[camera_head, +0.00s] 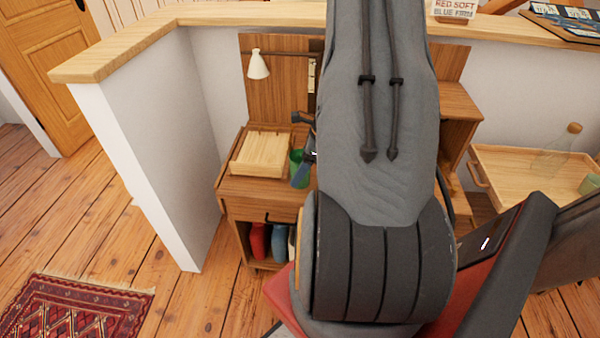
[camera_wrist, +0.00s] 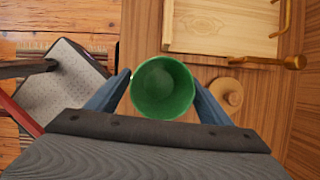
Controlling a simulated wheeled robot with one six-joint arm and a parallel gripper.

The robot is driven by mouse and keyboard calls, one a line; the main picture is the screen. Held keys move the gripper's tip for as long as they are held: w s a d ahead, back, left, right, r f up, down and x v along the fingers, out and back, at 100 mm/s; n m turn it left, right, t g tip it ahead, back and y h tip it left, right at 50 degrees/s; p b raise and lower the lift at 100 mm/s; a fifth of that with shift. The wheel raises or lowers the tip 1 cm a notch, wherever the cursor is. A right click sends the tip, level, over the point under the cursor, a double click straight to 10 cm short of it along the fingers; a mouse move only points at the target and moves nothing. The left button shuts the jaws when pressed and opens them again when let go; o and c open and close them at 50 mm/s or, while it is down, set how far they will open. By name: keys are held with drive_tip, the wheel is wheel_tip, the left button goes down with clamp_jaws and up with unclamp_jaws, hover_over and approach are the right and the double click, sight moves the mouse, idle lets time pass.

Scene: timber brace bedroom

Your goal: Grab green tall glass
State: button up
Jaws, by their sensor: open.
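The green tall glass (camera_head: 300,169) stands on the wooden nightstand (camera_head: 262,187), partly hidden behind a finger of my gripper in the head view. In the wrist view I look down into the green glass (camera_wrist: 163,88), near the nightstand's edge. My gripper (camera_wrist: 163,92) is open, with one blue-grey finger on each side of the glass. I cannot tell whether the fingers touch it. In the head view my gripper (camera_head: 303,166) is mostly hidden by my arm.
A light wooden tray or box (camera_wrist: 222,25) sits close to the glass. A small round wooden object (camera_wrist: 227,93) lies right of it. A lamp (camera_head: 258,65) hangs above. At right, a wooden tray table (camera_head: 515,170) holds a glass bottle (camera_head: 556,152).

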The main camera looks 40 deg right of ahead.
drive_tip(key=c, duration=1.3)
